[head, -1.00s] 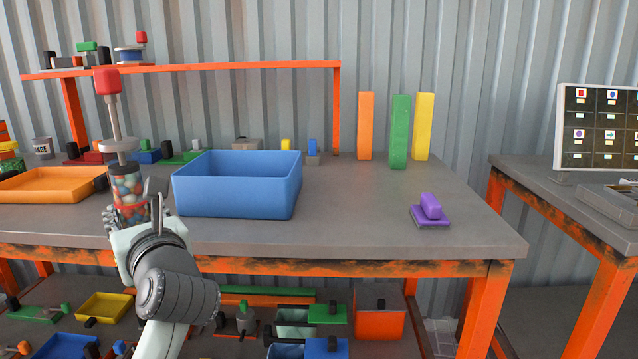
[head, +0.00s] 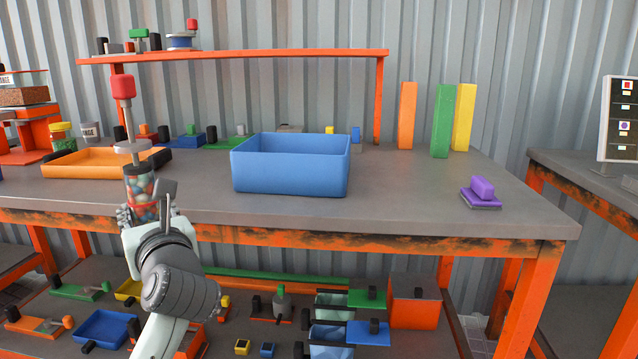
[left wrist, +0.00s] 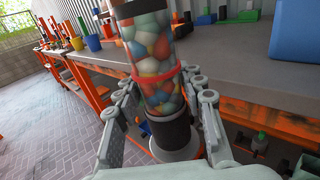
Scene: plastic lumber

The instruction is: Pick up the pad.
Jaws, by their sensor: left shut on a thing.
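A purple pad (head: 481,193) with a raised purple grip and a darker base lies on the right part of the grey table, near its front edge. My left gripper (head: 141,212) is shut on a clear cylinder of coloured balls (head: 139,187), with a grey plunger and red knob above it. In the left wrist view the fingers (left wrist: 163,115) stand on both sides of the cylinder (left wrist: 155,62), around its red band. The left gripper is far to the left of the pad. My right gripper is not in view.
A blue bin (head: 290,165) stands on the table between the left gripper and the pad. An orange tray (head: 75,166) is at left. Orange, green and yellow upright blocks (head: 440,121) stand behind the pad. The table around the pad is clear.

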